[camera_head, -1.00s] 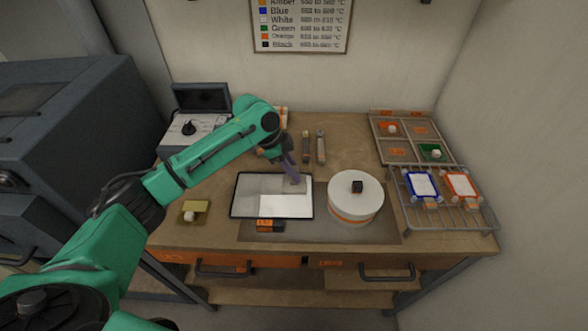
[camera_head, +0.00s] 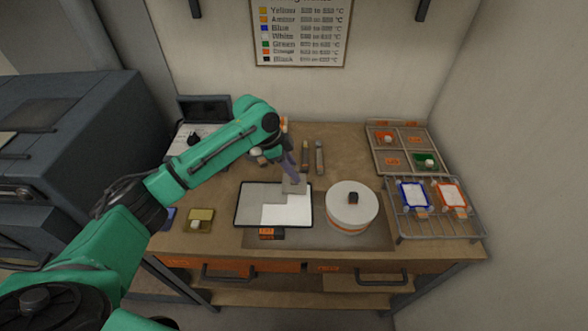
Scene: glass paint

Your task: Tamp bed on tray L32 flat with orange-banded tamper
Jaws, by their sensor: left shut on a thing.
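The black-rimmed tray (camera_head: 237,215) lies on the bench, left of centre. Its bed is partly grey on the left and upper side and bright white (camera_head: 285,215) on the right and lower side. A small orange label (camera_head: 267,233), too small to read surely, sits at its front edge. My left gripper (camera_head: 284,150) is shut on a tamper (camera_head: 294,184) with a purplish-grey shaft and flat grey foot. The foot is over the tray's upper right part; I cannot tell whether it touches. No orange band shows on it. My right gripper is not in view.
A white drum (camera_head: 352,202) with an orange band and black knob stands right of the tray. A wire rack (camera_head: 432,230) with framed sheets and a divided tray (camera_head: 372,155) are further right. Two slim tools (camera_head: 319,157) lie behind.

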